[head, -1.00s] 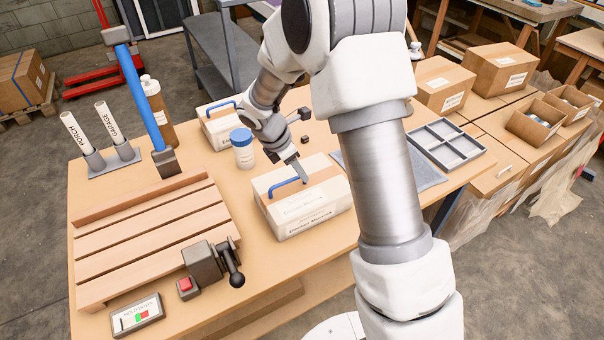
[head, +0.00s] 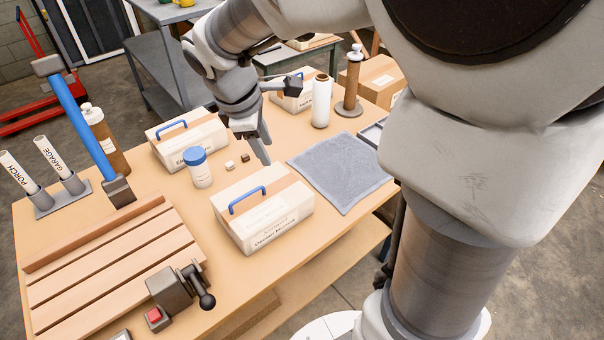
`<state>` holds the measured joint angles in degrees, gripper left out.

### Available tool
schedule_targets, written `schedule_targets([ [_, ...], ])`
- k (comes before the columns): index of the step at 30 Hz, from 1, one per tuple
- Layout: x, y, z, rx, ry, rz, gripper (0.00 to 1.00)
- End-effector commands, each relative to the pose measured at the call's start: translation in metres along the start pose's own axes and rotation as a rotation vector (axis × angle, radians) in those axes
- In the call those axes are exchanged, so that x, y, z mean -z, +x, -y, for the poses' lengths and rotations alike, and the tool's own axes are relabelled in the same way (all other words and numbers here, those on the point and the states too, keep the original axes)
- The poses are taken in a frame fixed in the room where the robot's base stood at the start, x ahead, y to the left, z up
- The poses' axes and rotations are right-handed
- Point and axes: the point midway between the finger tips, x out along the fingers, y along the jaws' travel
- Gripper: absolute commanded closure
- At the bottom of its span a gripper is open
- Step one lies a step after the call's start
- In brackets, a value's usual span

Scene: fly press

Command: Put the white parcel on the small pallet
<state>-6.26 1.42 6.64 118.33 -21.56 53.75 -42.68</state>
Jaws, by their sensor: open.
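Several white parcels with brown tape and blue handles stand on the table. The nearest white parcel (head: 285,232) sits right of the small slatted wooden pallet (head: 112,268), apart from it. A second parcel (head: 196,149) stands further back on the left. A third parcel (head: 291,103) is at the back, partly hidden by my arm. My gripper (head: 262,152) is open and empty, pointing down just behind the nearest parcel, clear of its blue handle. The pallet's slats are bare.
A blue-capped jar (head: 198,168) and small cubes (head: 230,165) lie behind the nearest parcel. A grey cloth (head: 340,172) lies to its right. A clamp with a black lever (head: 177,290) sits at the pallet's front edge.

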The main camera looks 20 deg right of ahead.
Motion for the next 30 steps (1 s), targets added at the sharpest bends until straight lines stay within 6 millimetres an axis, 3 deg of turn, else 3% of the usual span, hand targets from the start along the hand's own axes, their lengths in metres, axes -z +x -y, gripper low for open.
schedule_targets([
  [3,-0.027,-0.026,0.019,-0.018,0.228,-0.056,0.56],
  [9,-0.061,-0.057,0.056,-0.02,0.609,-0.167,0.56],
  [18,-0.09,-0.077,0.11,0.026,1.088,-0.344,0.56],
  [24,-0.094,-0.079,0.124,0.053,1.217,-0.396,0.56],
  [30,-0.094,-0.079,0.126,0.058,1.229,-0.399,0.56],
])
